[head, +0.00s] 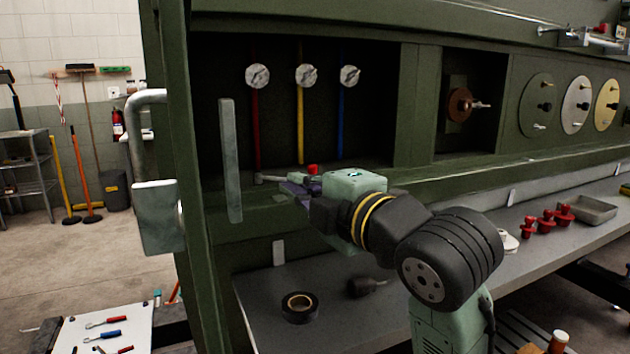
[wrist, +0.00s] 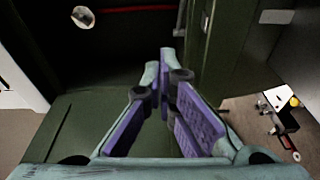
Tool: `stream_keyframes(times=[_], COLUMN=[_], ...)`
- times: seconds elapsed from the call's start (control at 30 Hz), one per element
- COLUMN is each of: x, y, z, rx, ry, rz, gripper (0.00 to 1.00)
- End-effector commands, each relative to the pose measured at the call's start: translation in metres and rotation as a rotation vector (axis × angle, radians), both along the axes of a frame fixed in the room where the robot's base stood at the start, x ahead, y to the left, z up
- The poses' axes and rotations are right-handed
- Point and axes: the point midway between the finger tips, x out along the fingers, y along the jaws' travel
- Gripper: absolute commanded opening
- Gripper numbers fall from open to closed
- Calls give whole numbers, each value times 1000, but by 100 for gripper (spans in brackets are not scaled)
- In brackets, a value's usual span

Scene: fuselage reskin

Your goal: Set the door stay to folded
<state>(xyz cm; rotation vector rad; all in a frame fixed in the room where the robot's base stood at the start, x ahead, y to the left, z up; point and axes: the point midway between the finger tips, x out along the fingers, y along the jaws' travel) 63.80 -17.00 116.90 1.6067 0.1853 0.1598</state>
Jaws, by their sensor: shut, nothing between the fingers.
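No part is marked as the door stay, and I cannot tell for sure which one it is. A pale grey-green bar (head: 230,160) stands nearly upright at the left of the dark bay in the head view and may be it. My gripper (head: 290,187) is just above the bay's sill, right of the bar's lower end and apart from it. In the wrist view my gripper (wrist: 168,62) has its purple-padded fingers together at the tips, with nothing between them. A small grey rod (wrist: 180,18) shows beyond the fingertips. My wrist hides part of the sill.
The bay holds red, yellow and blue pipes under round knobs (head: 306,76). A red knob (head: 312,169) shows behind my gripper. Below, a grey shelf holds black tape (head: 299,307). The floor at left is mostly open.

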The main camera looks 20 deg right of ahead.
Motion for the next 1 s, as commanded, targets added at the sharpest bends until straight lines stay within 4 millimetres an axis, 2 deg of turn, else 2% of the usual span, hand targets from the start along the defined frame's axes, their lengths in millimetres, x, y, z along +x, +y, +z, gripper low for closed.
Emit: stream_keyframes(times=[0.2,0.3,0.5,1.0], x=[45,51,58,60], y=[11,-9,-24,-28], z=[2,1,-1,-3], rx=[1,5,3,1], ry=[3,3,2,0], rz=[2,-3,-1,6], gripper=[0,0,0,0])
